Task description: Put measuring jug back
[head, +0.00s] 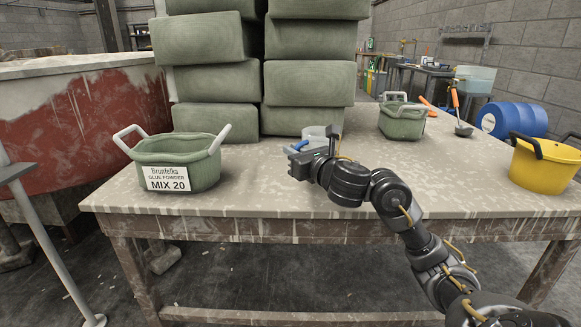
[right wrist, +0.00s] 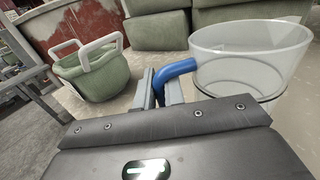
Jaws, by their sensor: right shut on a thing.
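The measuring jug (head: 318,137) is clear with a blue handle. In the head view it is partly hidden behind my right gripper (head: 300,160), over the middle of the table. In the right wrist view the clear jug (right wrist: 250,50) is at the upper right, and its blue handle (right wrist: 176,70) lies between the fingers of my right gripper (right wrist: 165,88). That gripper is shut on the handle. The jug looks upright and empty. Whether its base touches the table cannot be told. My left gripper is not in view.
A green tub (head: 180,165) labelled "Brunfelka glue powder MIX 20" stands on the table (head: 270,192) at left; a smaller green tub (head: 402,122) stands at back right. Green stacked blocks (head: 310,83) rise behind. A yellow tub (head: 541,168) and a long-handled ladle (head: 463,130) are at right.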

